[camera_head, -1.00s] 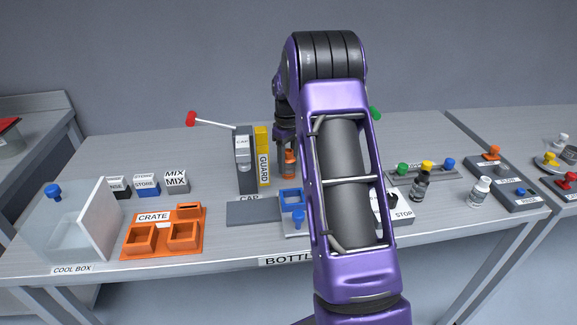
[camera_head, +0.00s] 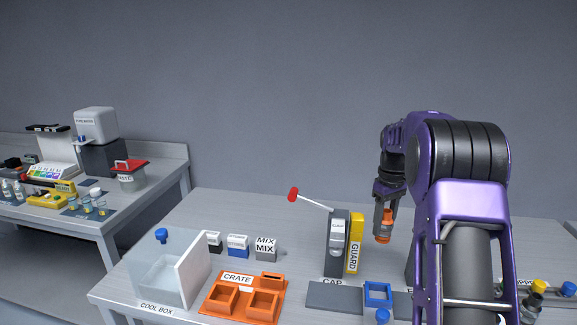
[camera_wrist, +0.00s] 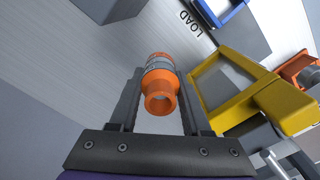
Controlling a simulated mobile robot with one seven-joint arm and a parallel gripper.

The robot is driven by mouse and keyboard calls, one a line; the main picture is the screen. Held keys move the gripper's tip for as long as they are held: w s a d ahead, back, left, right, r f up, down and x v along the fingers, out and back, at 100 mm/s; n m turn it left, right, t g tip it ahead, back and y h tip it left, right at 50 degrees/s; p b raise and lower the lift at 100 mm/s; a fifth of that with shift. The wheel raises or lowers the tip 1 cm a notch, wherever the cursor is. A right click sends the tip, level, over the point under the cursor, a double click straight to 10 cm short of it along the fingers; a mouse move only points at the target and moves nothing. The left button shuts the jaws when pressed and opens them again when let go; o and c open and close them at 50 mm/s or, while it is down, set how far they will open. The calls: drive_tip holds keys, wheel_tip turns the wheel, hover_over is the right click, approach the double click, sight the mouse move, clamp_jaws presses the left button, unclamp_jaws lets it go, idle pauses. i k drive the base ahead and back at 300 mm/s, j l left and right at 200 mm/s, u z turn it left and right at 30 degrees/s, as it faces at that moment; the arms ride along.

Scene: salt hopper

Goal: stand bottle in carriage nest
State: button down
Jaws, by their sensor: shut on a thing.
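My gripper (camera_head: 384,205) is shut on an orange bottle (camera_head: 383,228), which hangs roughly upright above the bench, right of the yellow guard. In the wrist view the bottle (camera_wrist: 161,92) sits between the two dark fingers, its orange open-looking end toward the camera and a grey band behind it. The carriage nest appears to be the blue square frame (camera_head: 379,291) on the bench, in front of and below the bottle. Part of a blue frame (camera_wrist: 222,12) also shows at the top of the wrist view beside the LOAD label. The bottle is apart from it.
The cap station (camera_head: 337,245) with its red-knobbed lever and the yellow guard (camera_head: 355,243) stand just left of the bottle. A grey pad (camera_head: 345,297), orange crate (camera_head: 232,298) and cool box (camera_head: 165,275) lie further left. My arm hides the bench's right part.

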sight(380, 303)
drive_tip(key=k, duration=0.95)
